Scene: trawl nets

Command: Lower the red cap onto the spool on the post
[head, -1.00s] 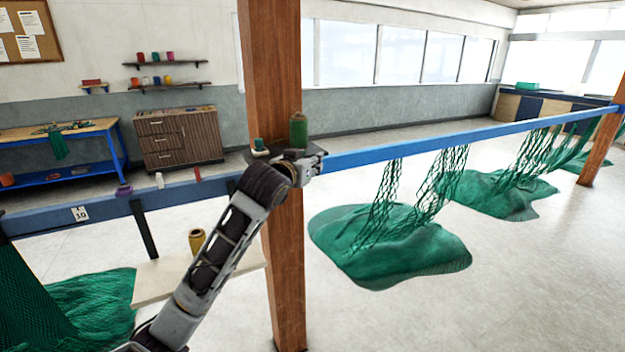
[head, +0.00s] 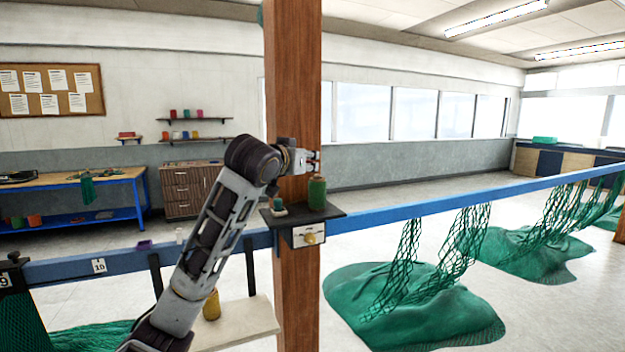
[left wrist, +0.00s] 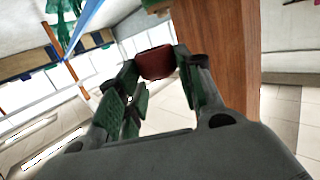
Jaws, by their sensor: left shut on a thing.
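My left gripper (head: 313,161) is in front of the wooden post (head: 295,90), just above the green spool (head: 317,193) in the head view. The spool stands upright on a small black shelf (head: 335,213) on the post. In the left wrist view, my left gripper (left wrist: 157,75) is shut on the red cap (left wrist: 157,62), held between its fingertips beside the post. The cap is not clear in the head view. The spool's top looks free of the fingers; the exact gap in depth cannot be told. My right gripper is not in view.
A small green and white item (head: 278,207) stands left of the spool on the shelf. A blue rail (head: 400,212) runs past the post, with green nets (head: 410,305) hanging to the floor. A yellow spool (head: 212,305) stands on a pale ledge (head: 250,325) below my left arm.

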